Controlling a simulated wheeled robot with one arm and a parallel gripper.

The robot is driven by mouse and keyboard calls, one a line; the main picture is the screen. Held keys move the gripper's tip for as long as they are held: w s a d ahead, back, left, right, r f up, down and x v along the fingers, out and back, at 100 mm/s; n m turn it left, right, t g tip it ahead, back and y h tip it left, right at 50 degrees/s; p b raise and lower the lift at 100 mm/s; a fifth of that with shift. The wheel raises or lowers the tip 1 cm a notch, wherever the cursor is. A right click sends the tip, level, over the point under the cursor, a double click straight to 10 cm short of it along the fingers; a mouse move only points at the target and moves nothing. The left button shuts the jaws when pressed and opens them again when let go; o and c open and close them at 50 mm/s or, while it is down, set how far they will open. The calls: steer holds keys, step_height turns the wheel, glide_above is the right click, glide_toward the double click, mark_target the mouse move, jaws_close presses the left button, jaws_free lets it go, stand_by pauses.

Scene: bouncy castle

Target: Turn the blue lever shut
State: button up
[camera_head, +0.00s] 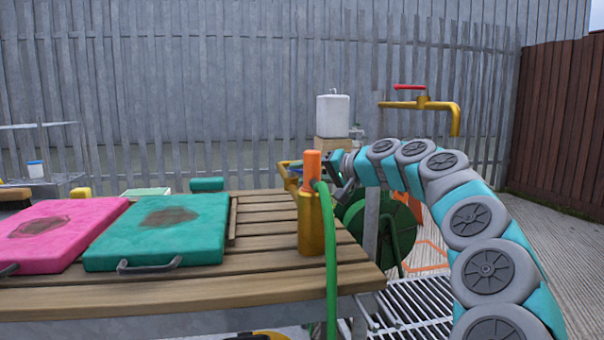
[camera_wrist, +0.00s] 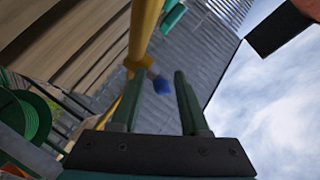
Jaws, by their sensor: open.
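A yellow fitting (camera_head: 288,176) shows just left of the post. The lever is not clearly visible there.
A green hose (camera_head: 330,260) hangs from the post at the slatted table's right end. Pink (camera_head: 60,225) and teal (camera_head: 195,240) pads lie on the table. A yellow tap with a red handle (camera_head: 409,87) and a green reel (camera_head: 385,225) stand behind.

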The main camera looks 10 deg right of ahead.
steer(key=shift+w+a, duration=0.2)
steer(key=shift+w, duration=0.1)
steer(key=shift+c, duration=0.3)
jaws_close()
steer(key=shift+f, duration=0.15)
stand_by(0.9)
